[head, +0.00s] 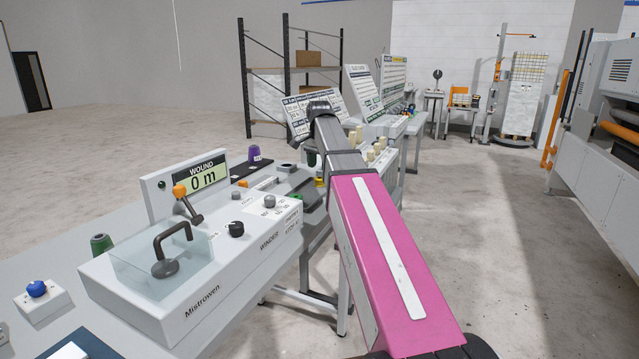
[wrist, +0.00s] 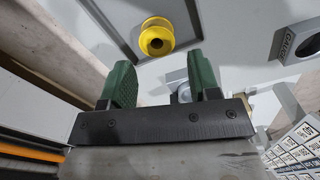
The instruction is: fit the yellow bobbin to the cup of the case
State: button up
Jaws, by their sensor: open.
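The yellow bobbin (wrist: 156,38) shows in the wrist view at the top centre, its round flange and dark bore facing the camera. It lies beyond my gripper (wrist: 161,80), whose two green fingers stand apart with no bobbin between them. A grey ring-shaped part (wrist: 177,79) shows partly behind the right finger; I cannot tell whether it is the cup of the case. In the head view my arm hides much of the work area; a small yellow patch beside it (head: 320,182) looks like the bobbin.
A grey block with a round hole (wrist: 298,46) stands at the right of the wrist view. In the head view the winder (head: 215,265) with its lever and clear guard fills the near bench. A purple spool (head: 254,154) and a green spool (head: 101,243) stand around it.

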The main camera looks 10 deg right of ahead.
aim_at(320, 182)
jog(key=shift+s+f, duration=0.15)
jog(key=shift+f, duration=2.45)
jog(key=c, duration=0.7)
